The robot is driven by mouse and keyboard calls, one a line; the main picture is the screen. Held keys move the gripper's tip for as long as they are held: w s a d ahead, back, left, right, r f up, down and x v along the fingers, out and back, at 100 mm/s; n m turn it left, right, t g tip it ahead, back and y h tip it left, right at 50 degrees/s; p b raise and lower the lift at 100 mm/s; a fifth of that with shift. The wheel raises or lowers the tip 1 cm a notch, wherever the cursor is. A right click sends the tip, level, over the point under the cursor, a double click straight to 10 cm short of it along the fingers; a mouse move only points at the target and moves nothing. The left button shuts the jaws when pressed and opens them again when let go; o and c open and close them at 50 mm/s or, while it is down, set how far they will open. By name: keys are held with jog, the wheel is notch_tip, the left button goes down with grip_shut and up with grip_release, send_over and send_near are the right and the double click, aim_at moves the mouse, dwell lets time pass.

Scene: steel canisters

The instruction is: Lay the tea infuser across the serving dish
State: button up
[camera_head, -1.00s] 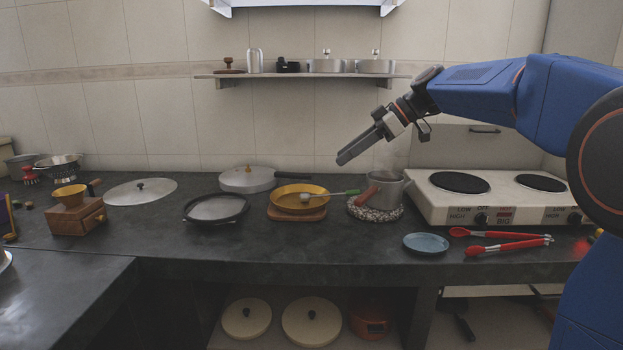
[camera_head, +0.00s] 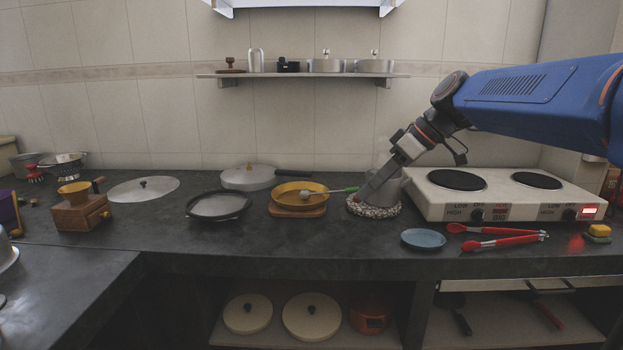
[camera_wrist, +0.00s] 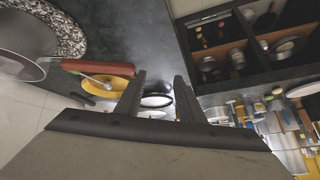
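The likely tea infuser, a pale round head (camera_head: 306,195) with a green-tipped handle (camera_head: 350,190), lies with its head in a shallow yellow dish (camera_head: 287,203) on a wooden board. I cannot tell whether this dish or the small blue plate (camera_head: 423,238) is the serving dish. The yellow dish also shows in the wrist view (camera_wrist: 121,83). My gripper (camera_head: 360,195) points down-left in front of the steel pot, just right of the infuser's handle end. In the wrist view its two fingers (camera_wrist: 160,82) are apart with nothing held between them.
A steel pot (camera_head: 392,188) stands on a speckled ring (camera_head: 374,210) right beside my gripper; its red-brown handle (camera_wrist: 100,67) shows in the wrist view. A white two-plate stove (camera_head: 500,203) is right, red tongs (camera_head: 500,243) in front. A black-rimmed pan (camera_head: 217,206) stands left.

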jog(key=s+d+f+m+h, duration=0.2)
jog(key=s+d+f+m, duration=0.2)
jog(key=s+f, duration=0.3)
jog(key=s+d+f+m+t+h, duration=0.1)
jog(key=s+d+f+m+h, duration=0.1)
jog(key=s+d+f, duration=0.4)
jog(key=s+d+f+m+t+h, duration=0.1)
jog(key=s+d+f+m+h, duration=0.2)
jog(key=s, duration=1.1)
notch_tip(320, 180, down, 6)
jog(key=d+m, duration=0.2)
jog(key=shift+s+m, duration=0.3)
jog(key=shift+s, duration=0.1)
jog(key=shift+r, duration=0.15)
